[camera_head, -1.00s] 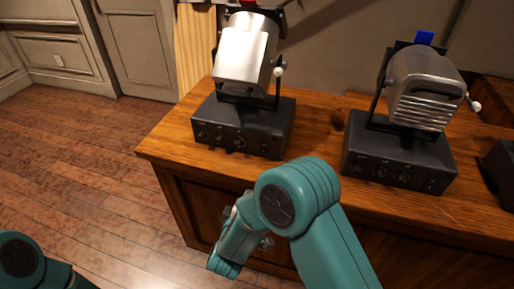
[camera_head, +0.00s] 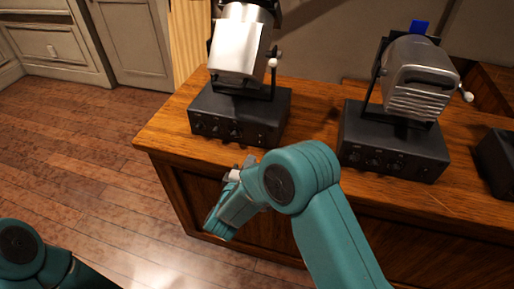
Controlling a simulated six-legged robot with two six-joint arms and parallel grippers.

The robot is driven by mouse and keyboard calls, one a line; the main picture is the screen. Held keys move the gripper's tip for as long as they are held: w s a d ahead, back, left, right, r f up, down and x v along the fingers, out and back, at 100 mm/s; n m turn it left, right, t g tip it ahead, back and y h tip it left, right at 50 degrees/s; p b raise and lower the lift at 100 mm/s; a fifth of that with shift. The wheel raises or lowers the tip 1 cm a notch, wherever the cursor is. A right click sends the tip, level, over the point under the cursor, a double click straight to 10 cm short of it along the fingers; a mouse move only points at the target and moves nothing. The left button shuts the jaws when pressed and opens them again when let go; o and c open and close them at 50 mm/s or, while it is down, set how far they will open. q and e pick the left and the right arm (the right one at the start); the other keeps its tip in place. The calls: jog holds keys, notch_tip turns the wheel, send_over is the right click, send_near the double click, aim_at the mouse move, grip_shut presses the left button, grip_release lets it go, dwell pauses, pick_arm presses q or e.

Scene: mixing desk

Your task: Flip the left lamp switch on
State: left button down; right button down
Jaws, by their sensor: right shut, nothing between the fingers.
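The left lamp (camera_head: 240,48) has a silver head on a black base box (camera_head: 262,118) at the back left of the desk. The base's front face carries a row of small knobs (camera_head: 235,132); I cannot tell which is the switch or its position. My right gripper (camera_head: 238,173) is just in front of and below this base, near the desk's front edge, apart from the knobs. It is shut and empty, partly hidden by my own wrist. Of my left arm only a teal joint shows at the lower left; its gripper is out of view.
A second lamp (camera_head: 420,80) with a blue tab stands to the right on its own black base (camera_head: 395,148). Another dark box (camera_head: 497,160) is at the right edge. The wooden desk (camera_head: 170,135) has bare top between the bases. Open floor (camera_head: 90,150) lies left.

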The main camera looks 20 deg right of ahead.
aim_at(260, 143)
jog(key=x, duration=0.7)
jog(key=shift+w+d, duration=0.15)
jog(key=shift+w, duration=0.05)
